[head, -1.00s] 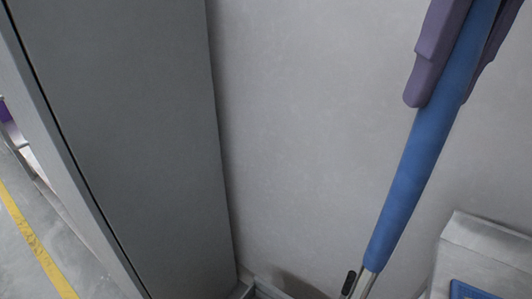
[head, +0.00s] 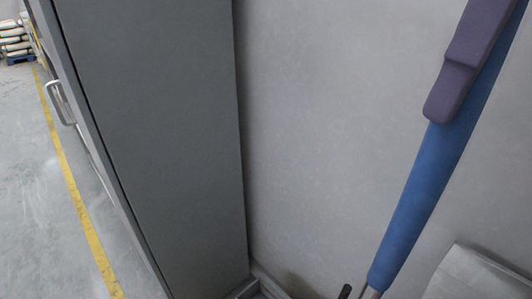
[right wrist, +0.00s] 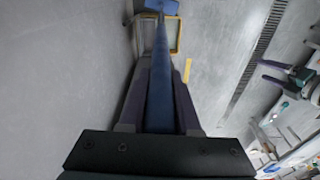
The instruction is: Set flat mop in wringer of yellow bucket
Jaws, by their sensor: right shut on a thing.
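My right gripper (head: 447,112), with purple fingers, is shut around the blue mop handle (head: 418,190). The handle slants across the right of the head view, with a thin metal end at the bottom edge. In the right wrist view, the handle (right wrist: 159,95) runs between the fingers toward a blue flat piece (right wrist: 162,6) at the top, which looks like the mop head. A yellow frame (right wrist: 177,42) shows beside the far end of the handle; I cannot tell whether it belongs to the bucket. The wringer is not clearly visible.
A tall grey cabinet or panel (head: 150,130) fills the left of the head view, beside a pale wall (head: 330,120). A light grey box-like thing (head: 480,278) is at lower right. Open floor with a yellow line (head: 80,205) lies at far left.

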